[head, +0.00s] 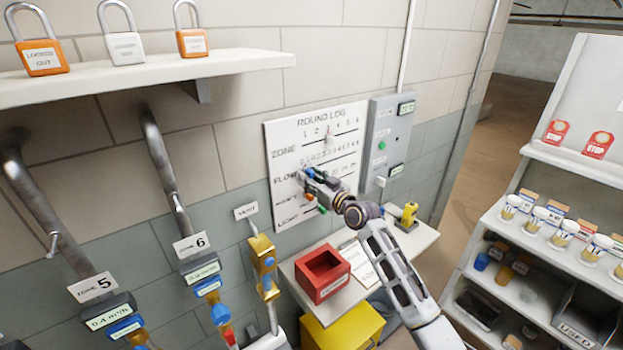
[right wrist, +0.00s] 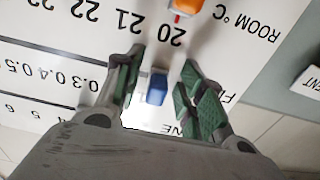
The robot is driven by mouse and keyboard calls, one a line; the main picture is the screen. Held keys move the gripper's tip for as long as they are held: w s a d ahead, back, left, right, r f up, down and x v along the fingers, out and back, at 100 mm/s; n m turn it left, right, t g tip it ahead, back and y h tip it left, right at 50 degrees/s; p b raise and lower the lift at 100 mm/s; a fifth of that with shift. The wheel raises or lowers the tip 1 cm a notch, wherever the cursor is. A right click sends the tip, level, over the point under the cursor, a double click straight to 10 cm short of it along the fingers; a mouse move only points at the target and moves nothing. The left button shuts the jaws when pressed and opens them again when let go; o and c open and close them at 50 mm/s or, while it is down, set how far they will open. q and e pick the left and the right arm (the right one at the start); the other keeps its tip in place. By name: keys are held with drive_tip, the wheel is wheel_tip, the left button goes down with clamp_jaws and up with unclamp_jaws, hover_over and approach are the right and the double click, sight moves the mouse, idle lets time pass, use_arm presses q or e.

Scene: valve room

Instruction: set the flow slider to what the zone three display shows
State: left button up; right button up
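The white ROUND LOG board (head: 343,146) hangs on the wall, with rows for zone, flow, room and light. My right gripper (head: 316,182) is at the board's flow row, partly covering it. In the right wrist view the gripper (right wrist: 166,78) is open, its green-padded fingers on either side of the blue flow slider (right wrist: 157,88), with gaps showing. Printed flow numbers 0.3, 0.4 and 0.5 lie to the left of the slider there. The zone three display is not seen; the zone 5 display (head: 109,316) reads about 0.4 m³/h. My left gripper is out of view.
An orange slider (right wrist: 187,6) sits close to the fingers on the room row. A grey panel (head: 389,140) is right of the board. A red open box (head: 322,273) stands on the small shelf below. Pipes with the zone 6 display (head: 203,271) are left.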

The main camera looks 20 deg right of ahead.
sight(326, 166)
clamp_jaws()
drive_tip(key=shift+d, duration=0.1)
idle(0.3)
drive_tip(key=shift+w+d+b, duration=0.5)
drive_tip(key=shift+d+b, duration=0.65)
drive_tip(key=shift+d, duration=0.25)
drive_tip(key=shift+w+d+b, duration=0.5)
drive_tip(key=shift+d+b, duration=0.6)
drive_tip(key=shift+d, duration=0.25)
drive_tip(key=shift+w+d+b, duration=0.5)
drive_tip(key=shift+d+b, duration=0.65)
drive_tip(key=shift+d, duration=0.25)
drive_tip(key=shift+r, duration=0.1)
unclamp_jaws()
drive_tip(key=shift+a, duration=0.1)
